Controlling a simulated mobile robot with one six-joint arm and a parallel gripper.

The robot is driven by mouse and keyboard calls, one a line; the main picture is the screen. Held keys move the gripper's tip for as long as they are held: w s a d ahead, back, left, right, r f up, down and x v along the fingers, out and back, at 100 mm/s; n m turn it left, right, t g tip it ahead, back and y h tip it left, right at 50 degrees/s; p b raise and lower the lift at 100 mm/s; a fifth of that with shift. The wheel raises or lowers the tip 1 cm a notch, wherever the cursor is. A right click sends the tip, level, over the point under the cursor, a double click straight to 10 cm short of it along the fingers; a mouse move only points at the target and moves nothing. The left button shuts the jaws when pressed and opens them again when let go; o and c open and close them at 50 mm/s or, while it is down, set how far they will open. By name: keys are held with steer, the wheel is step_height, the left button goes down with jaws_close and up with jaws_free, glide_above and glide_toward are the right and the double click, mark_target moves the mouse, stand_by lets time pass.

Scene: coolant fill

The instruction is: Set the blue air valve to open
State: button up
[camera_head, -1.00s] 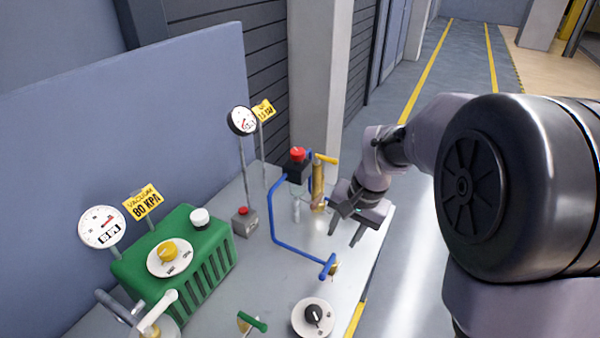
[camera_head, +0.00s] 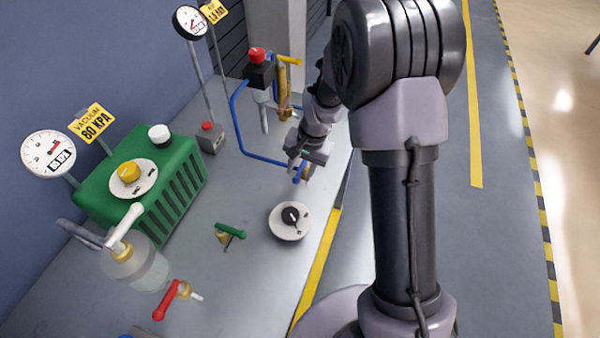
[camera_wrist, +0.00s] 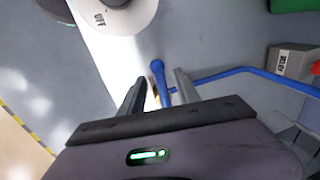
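The blue air valve (camera_head: 299,173) is at the near end of the blue pipe (camera_head: 236,124), close to the bench's right edge. My gripper (camera_head: 300,168) is right over it and partly hides it in the head view. In the wrist view the blue lever (camera_wrist: 158,80) shows between the two spread fingers of my gripper (camera_wrist: 160,90), with a bit of brass beside it. The fingers are open, with gaps at the lever's sides. I cannot tell how far down they reach around it.
A white dial with a black knob (camera_head: 290,217) is close to the valve on the near side. A green-handled valve (camera_head: 230,231), a red-handled valve (camera_head: 170,299) and a green pump (camera_head: 180,190) are farther left. A yellow-handled valve (camera_head: 284,75) stands behind.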

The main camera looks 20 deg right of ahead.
steer(key=shift+f, duration=0.2)
jaws_close()
stand_by(1.3)
